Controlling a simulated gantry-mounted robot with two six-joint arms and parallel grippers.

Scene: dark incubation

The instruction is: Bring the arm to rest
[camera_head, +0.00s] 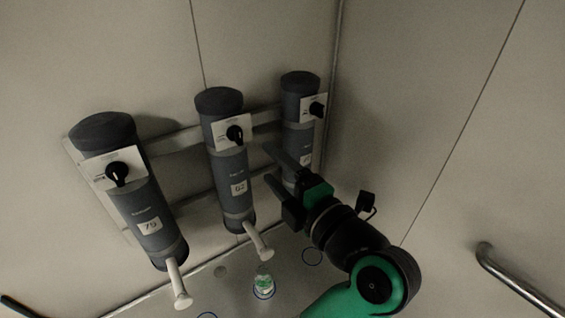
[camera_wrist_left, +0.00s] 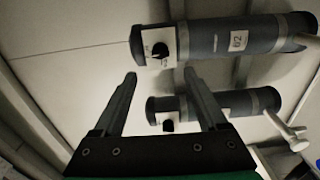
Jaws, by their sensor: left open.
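My left gripper (camera_head: 270,163) is in front of the wall in the head view, between the middle and right grey cylinders. Its two dark fingers are apart with nothing between them. In the left wrist view the open fingers (camera_wrist_left: 160,73) point toward the wall, and one finger overlaps the view of a cylinder. The green and black left arm (camera_head: 375,280) comes up from the lower right and covers the lower part of the right cylinder. My right gripper does not show.
Three grey cylinders with black knobs hang on a wall rack: left (camera_head: 140,200), middle (camera_head: 231,170), right (camera_head: 298,95). Left and middle show pale spouts. A small clear bottle with green (camera_head: 264,284) stands below the middle one, in a blue ring. A metal handle (camera_head: 520,282) is at right.

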